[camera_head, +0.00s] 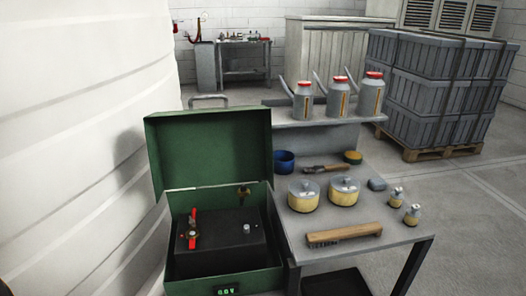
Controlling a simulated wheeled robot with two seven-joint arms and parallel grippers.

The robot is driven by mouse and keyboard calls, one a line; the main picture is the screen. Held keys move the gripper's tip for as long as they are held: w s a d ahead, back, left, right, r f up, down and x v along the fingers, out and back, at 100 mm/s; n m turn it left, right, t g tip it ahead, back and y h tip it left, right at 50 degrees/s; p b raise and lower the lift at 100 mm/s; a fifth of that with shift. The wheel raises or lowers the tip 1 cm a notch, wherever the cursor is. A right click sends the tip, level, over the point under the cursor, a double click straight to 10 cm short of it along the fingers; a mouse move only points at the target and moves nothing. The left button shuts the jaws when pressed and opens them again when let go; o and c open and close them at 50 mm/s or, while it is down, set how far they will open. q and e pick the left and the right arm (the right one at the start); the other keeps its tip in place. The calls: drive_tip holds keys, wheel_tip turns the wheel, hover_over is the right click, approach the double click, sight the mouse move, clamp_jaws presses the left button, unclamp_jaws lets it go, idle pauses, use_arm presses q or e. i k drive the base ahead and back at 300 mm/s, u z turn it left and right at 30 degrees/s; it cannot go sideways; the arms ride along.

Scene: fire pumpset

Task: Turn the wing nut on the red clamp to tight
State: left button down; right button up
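The red clamp (194,218) sits upright on the left part of a black battery's top (222,242). The battery stands inside a green metal box (265,282) whose lid (208,150) is open and upright. A bare grey post (246,229) is on the battery's right part. Neither of my grippers is in view.
A grey table (310,230) beside the box holds a brush (343,234), two round tins (304,196), small bottles and a blue cup (284,161). Several oil cans stand on its raised shelf. A large white tank (80,120) is close on the left.

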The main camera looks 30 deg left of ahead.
sight(192, 221)
drive_tip(key=k, duration=0.5)
drive_tip(key=u, duration=1)
drive_tip(key=i, duration=0.7)
drive_tip(key=u, duration=1.4)
